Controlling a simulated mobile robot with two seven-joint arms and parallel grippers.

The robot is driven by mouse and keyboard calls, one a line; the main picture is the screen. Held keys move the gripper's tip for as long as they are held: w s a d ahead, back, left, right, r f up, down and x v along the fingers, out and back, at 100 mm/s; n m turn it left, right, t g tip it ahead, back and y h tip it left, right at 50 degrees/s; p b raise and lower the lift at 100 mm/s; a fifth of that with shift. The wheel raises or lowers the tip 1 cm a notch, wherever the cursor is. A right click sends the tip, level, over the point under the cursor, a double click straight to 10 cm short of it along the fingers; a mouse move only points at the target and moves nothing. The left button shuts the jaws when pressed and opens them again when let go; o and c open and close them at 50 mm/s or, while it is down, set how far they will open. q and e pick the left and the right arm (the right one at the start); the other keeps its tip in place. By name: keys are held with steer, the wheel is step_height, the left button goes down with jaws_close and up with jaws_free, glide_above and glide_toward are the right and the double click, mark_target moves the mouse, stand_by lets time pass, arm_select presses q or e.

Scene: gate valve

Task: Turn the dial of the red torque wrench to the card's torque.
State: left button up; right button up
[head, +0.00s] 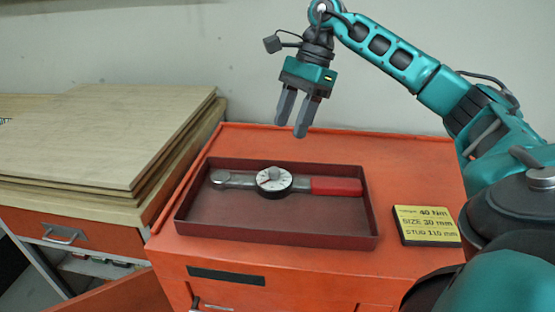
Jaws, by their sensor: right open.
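The torque wrench (225,179) lies flat in a dark red tray (275,238), its red handle (336,187) to the right. Its round white dial (273,180) with a dark rim and a knob at the top faces up; the reading is too small to tell. A yellow card (427,225) on the cabinet top right of the tray reads 40 Nm, size 30 mm, stud 110 mm. My right gripper (292,119) is open and empty, pointing down above the tray's back edge, apart from the wrench. My left gripper is out of view.
The tray and card rest on an orange cabinet (320,146) against a pale wall. Stacked wooden boards (95,130) lie on a bench to the left, above an orange drawer. The cabinet top around the tray is mostly clear.

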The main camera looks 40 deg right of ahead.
mark_target(275, 169)
steer(key=x, duration=0.9)
steer(key=shift+a+f, duration=0.1)
steer(key=shift+f, duration=0.15)
steer(key=shift+c, duration=0.2)
jaws_close()
